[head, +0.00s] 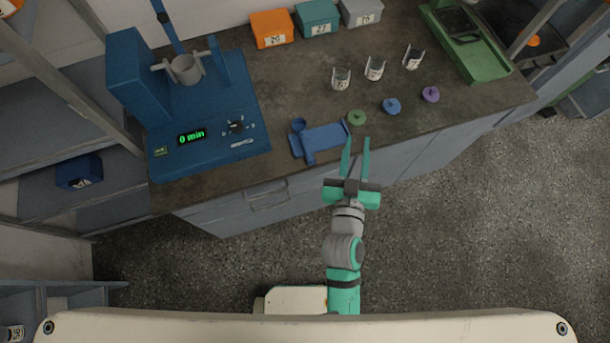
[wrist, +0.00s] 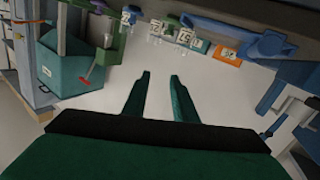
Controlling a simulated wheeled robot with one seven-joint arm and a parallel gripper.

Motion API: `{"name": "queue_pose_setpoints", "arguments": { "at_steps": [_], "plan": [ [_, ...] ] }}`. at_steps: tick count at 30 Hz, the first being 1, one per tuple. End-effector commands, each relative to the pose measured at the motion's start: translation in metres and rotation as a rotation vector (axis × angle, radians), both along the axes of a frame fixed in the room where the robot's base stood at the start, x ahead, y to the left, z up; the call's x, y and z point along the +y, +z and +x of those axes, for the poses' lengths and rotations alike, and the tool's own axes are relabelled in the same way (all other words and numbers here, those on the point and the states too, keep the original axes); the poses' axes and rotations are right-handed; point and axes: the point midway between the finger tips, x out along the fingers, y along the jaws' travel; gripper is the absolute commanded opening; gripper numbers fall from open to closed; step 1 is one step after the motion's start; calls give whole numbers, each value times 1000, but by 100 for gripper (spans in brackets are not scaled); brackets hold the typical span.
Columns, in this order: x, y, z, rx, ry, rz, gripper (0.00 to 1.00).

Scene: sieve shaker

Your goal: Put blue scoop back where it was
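The wrist view also shows the open fingers (wrist: 163,80) empty.
A blue shaker machine (head: 165,112) reading "0 min" stands at left. Green, blue and purple knobbed lids (head: 391,106) and clear cups (head: 374,68) stand to the right. Orange, teal and grey boxes (head: 272,28) line the back. A green tray (head: 465,45) is at far right.

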Motion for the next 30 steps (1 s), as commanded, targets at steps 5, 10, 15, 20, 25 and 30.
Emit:
{"name": "queue_pose_setpoints", "arguments": {
  "at_steps": [5, 10, 15, 20, 25, 30],
  "plan": [
    [37, -35, -62, 79, 99, 2, 25],
    [70, -52, -122, 128, 159, 38, 25],
    [100, -55, -178, 158, 179, 96, 25],
    [118, -49, -214, 170, 169, 143, 25],
    [126, -44, -229, 171, 161, 166, 25],
    [127, -43, -231, 171, 160, 167, 25]
  ]
}}
